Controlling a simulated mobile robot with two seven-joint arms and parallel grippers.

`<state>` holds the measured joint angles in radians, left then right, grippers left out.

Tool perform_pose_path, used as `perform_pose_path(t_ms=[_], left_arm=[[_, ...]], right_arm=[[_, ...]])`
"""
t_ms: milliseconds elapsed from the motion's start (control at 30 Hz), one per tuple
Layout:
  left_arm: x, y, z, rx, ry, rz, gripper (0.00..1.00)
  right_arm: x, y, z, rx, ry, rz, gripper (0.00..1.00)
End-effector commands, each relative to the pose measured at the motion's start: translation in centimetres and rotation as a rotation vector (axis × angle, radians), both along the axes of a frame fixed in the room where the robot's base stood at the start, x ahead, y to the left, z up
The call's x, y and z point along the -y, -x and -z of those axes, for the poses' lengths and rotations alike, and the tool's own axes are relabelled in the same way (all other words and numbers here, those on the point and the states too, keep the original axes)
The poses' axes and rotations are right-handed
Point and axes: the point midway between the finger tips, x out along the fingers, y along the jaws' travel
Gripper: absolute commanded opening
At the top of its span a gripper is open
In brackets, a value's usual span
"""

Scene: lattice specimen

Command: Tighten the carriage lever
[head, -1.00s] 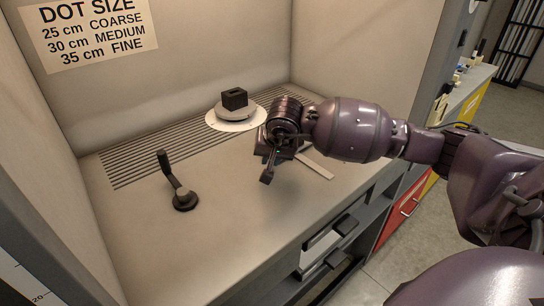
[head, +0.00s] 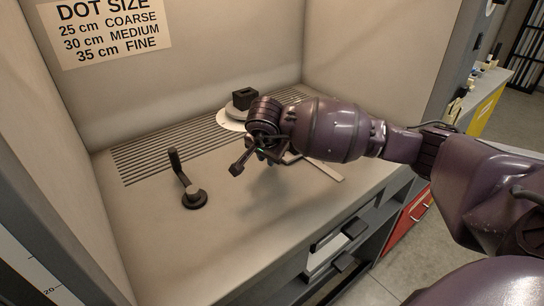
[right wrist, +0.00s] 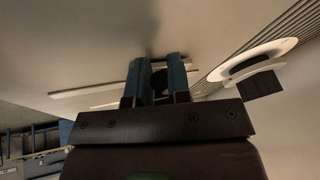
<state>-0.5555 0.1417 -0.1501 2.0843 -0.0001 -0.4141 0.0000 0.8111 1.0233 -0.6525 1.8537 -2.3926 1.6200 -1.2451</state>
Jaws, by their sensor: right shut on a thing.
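My right gripper (head: 258,152) is over the white strip on the booth floor. It is shut on a dark part that looks like the carriage lever, mostly hidden by the gripper and wrist. A dark blunt end (head: 237,169) sticks out at the gripper's lower left; I cannot tell if it is part of this lever. In the right wrist view, the two blue-grey fingers (right wrist: 160,82) stand close together with something dark between them. A separate black crank-like lever (head: 187,185) with a round base stands on the floor at left. My left gripper is not in view.
A white round plate (head: 232,119) carrying a black block (head: 245,98) is behind my gripper. A slotted grille (head: 160,160) runs along the back. The white strip (head: 325,170) lies at right. The front middle floor is clear.

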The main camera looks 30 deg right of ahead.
Motion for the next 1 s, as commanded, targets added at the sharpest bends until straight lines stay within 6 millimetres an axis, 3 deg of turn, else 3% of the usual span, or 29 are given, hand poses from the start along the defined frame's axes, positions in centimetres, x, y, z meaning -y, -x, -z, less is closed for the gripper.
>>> perform_pose_path(t_ms=[200, 500, 800, 1000], left_arm=[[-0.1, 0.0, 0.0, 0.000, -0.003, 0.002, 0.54], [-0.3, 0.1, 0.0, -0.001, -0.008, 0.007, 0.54], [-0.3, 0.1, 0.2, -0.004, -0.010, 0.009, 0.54], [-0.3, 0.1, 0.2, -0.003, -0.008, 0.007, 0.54]], right_arm=[[-0.5, -0.8, 0.0, 0.000, 0.001, 0.129, 0.00], [-0.5, -1.0, 0.0, 0.000, 0.001, 0.150, 0.00], [-0.9, -2.9, 0.0, 0.001, 0.002, 0.407, 0.00], [-0.9, -3.0, 0.0, 0.000, 0.002, 0.435, 0.00]])
